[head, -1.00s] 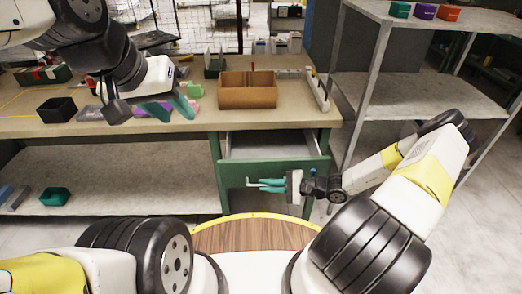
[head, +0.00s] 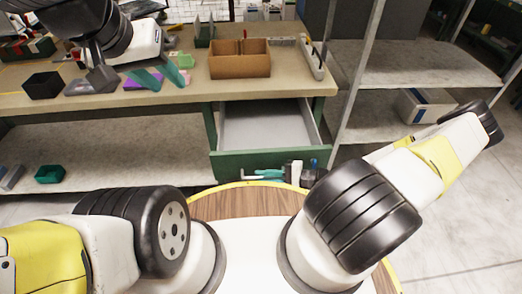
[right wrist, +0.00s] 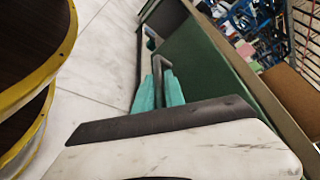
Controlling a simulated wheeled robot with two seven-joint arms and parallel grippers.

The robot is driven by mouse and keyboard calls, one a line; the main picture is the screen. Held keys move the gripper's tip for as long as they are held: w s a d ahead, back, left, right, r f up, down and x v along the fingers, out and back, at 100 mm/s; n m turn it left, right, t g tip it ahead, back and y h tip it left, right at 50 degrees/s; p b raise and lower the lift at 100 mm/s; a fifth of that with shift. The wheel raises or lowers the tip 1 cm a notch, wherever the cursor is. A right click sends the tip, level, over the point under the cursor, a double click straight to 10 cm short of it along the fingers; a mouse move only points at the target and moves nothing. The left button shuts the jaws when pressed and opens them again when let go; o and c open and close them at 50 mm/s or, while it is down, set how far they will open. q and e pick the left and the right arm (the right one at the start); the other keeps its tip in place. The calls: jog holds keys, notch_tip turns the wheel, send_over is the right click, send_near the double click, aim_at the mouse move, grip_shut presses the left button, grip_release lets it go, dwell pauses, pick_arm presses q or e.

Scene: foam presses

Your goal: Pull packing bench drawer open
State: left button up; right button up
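The packing bench drawer (head: 265,127) is well open in the head view, and its empty grey inside shows. Its green front (head: 232,162) faces me; it also fills much of the right wrist view (right wrist: 210,70). My right gripper (head: 262,175) is at the drawer front, with its teal fingers on the dark handle (right wrist: 163,66). In the right wrist view the fingers (right wrist: 159,92) lie close on either side of the handle bar, so it looks shut on it. My left gripper (head: 158,76) is open and empty above the left part of the bench top.
The bench top (head: 200,97) holds a brown cardboard box (head: 240,66), a black bin (head: 43,86) and several small items. A grey shelf unit (head: 405,65) stands to the right. A teal bin (head: 49,174) sits on the bench's lower shelf. A round wooden top (head: 235,204) lies before the drawer.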

jog(key=shift+d, duration=0.1)
jog(key=v, duration=0.7)
jog(key=shift+d, duration=0.3)
jog(key=shift+s, duration=0.15)
